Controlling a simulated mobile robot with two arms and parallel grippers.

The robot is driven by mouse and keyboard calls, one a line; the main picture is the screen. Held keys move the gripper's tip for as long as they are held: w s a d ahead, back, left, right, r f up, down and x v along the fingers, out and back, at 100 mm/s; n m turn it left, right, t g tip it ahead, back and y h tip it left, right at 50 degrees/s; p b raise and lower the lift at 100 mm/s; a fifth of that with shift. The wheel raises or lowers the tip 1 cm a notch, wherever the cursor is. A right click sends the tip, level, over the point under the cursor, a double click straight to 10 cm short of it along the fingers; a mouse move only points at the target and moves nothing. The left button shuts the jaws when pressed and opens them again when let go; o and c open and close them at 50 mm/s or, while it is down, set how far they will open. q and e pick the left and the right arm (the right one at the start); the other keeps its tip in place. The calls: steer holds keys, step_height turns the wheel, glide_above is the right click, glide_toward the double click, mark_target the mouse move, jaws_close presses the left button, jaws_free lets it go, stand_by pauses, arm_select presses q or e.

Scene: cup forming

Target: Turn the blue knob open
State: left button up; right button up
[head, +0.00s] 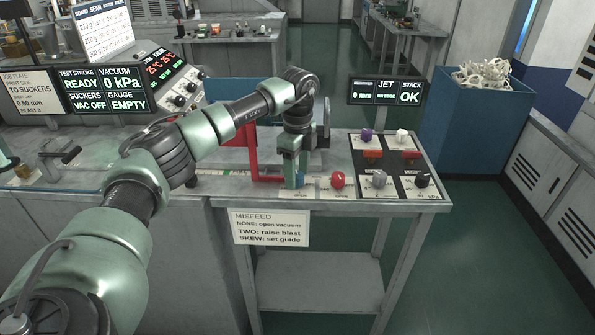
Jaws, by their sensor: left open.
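The blue knob (300,180) sits near the front edge of the bench top, left of a red knob. Only part of it shows beside my left gripper's fingers. My left gripper (293,180) is open and points down at the blue knob, with its green fingers at the knob. I cannot tell whether they touch it. The black display (108,90) at the left reads READY, VAC OFF, 0 kPa and EMPTY. My right gripper is not in view.
A red knob (338,180) is close on the right. A black panel (397,162) beyond it carries purple, white, grey and black knobs. A red bent bar (253,155) stands just left of my gripper. A misfeed sign (270,228) hangs below the bench edge.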

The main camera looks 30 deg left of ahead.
arm_select(q)
steer(key=shift+f, duration=0.3)
steer(key=shift+c, duration=0.3)
jaws_close()
steer(key=shift+m, duration=0.4)
